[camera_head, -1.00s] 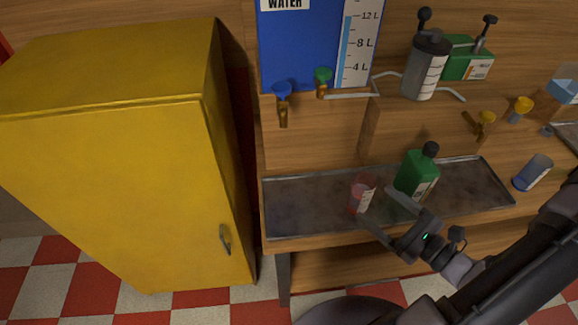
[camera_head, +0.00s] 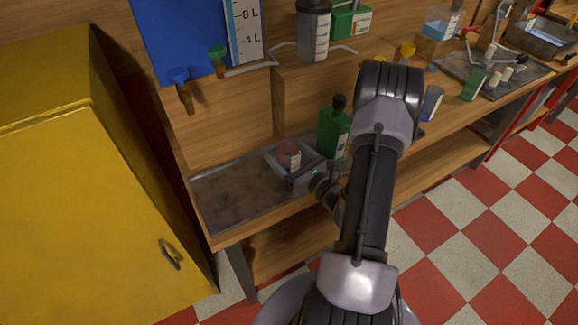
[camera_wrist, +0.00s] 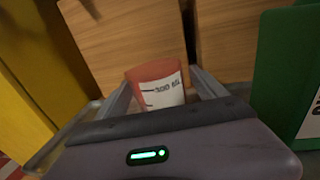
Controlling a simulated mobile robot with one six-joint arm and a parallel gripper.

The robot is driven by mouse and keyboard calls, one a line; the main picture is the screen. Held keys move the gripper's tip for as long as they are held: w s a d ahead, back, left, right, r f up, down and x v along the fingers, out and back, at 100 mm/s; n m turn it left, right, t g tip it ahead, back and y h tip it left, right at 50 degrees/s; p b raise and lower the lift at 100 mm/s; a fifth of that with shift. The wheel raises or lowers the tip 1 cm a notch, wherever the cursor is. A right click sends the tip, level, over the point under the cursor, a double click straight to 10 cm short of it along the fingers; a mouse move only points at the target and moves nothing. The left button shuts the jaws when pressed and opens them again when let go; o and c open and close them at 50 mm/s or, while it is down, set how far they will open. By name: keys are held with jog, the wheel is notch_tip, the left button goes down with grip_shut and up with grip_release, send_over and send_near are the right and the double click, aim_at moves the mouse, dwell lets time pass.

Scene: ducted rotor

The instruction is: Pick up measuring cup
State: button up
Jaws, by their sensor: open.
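The measuring cup (camera_head: 289,155) is a small reddish cup with a white label. It stands on the metal tray (camera_head: 232,190) of the wooden bench. In the wrist view the cup (camera_wrist: 156,85) shows its "300" marking and sits between the two fingers. My gripper (camera_head: 287,160) is open, with one finger on each side of the cup. The gripper's body hides the cup's lower part in the wrist view (camera_wrist: 160,92). I cannot tell whether either finger touches the cup.
A green bottle (camera_head: 334,132) with a black cap stands close to the right of the cup; it also shows in the wrist view (camera_wrist: 281,75). A wooden panel rises behind. A yellow cabinet (camera_head: 85,200) stands at the left. The left part of the tray is bare.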

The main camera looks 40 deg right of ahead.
aim_at(285, 143)
jog(key=shift+w+d, duration=0.1)
jog(key=shift+w, duration=0.75)
jog(key=c, duration=1.8)
jog(key=shift+o, duration=0.2)
jog(key=shift+r+p, duration=0.35)
jog(key=shift+r, duration=0.15)
jog(key=r+p, duration=0.1)
jog(key=r, duration=0.2)
jog(key=shift+s+p, duration=0.4)
jog(key=s+a+r+p, duration=0.1)
jog(key=s+p, duration=0.1)
jog(key=s, duration=1.2)
jog(key=r+p, duration=0.2)
jog(key=s+r+p, duration=0.1)
jog(key=r+p, duration=0.1)
jog(key=r, duration=0.1)
jog(key=shift+s+a, duration=0.1)
jog(key=shift+a, duration=0.1)
